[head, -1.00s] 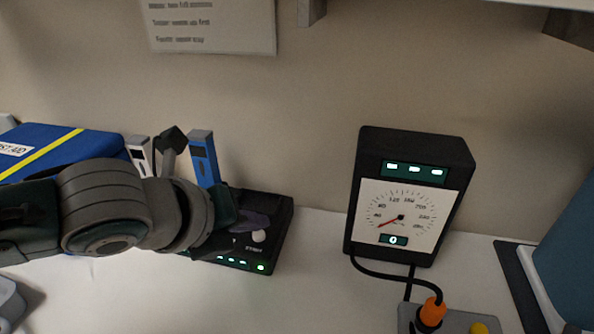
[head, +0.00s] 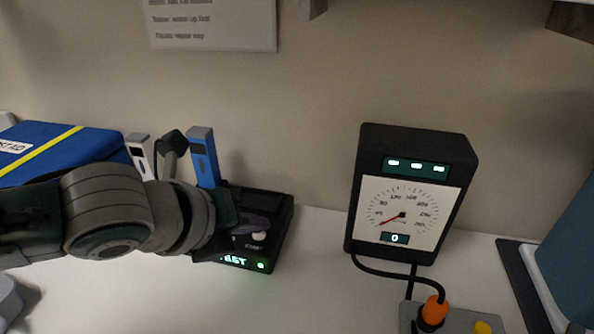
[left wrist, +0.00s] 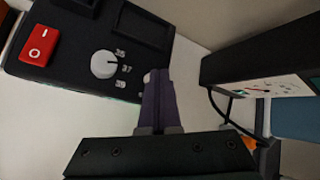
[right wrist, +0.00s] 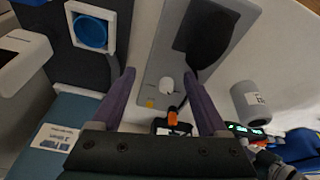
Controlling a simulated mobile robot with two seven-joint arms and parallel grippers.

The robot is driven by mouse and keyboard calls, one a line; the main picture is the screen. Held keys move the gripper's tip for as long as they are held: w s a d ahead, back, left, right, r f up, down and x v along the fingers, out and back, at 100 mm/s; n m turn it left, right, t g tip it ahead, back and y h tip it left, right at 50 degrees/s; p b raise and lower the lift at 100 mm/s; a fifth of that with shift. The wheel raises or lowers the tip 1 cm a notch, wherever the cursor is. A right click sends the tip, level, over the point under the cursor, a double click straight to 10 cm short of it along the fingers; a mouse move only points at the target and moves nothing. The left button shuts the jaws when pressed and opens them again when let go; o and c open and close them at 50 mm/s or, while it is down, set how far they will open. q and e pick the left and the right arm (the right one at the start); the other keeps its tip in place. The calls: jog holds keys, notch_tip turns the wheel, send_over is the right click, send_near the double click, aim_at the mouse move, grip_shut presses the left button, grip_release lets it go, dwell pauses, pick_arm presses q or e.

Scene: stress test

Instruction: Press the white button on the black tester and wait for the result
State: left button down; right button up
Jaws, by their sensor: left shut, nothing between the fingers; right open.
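The black tester (head: 280,215) stands on the table below the wall. In the left wrist view the fingertips (left wrist: 157,72) cover part of the button (left wrist: 147,77). My right gripper (right wrist: 160,80) is open and empty above a grey panel (right wrist: 160,60).
The tester also carries a white dial (left wrist: 104,64) and a red switch (left wrist: 39,42). A black gauge unit (head: 412,140) stands to the right, cabled to a grey box with an orange plug (head: 434,309). A blue first-aid case (head: 70,145) is at left. White table lies between.

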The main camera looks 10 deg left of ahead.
aim_at(256, 243)
jog(key=shift+r, duration=0.15)
pick_arm(q)
jog(key=shift+s+r+p, duration=0.1)
jog(key=shift+r+p, duration=0.75)
jog(key=shift+p, duration=0.15)
pick_arm(e)
jog(key=shift+r, duration=0.85)
pick_arm(q)
notch_tip(256, 243, up, 5)
jog(key=p, duration=0.5)
pick_arm(e)
notch_tip(256, 243, up, 5)
jog(key=shift+r, duration=0.15)
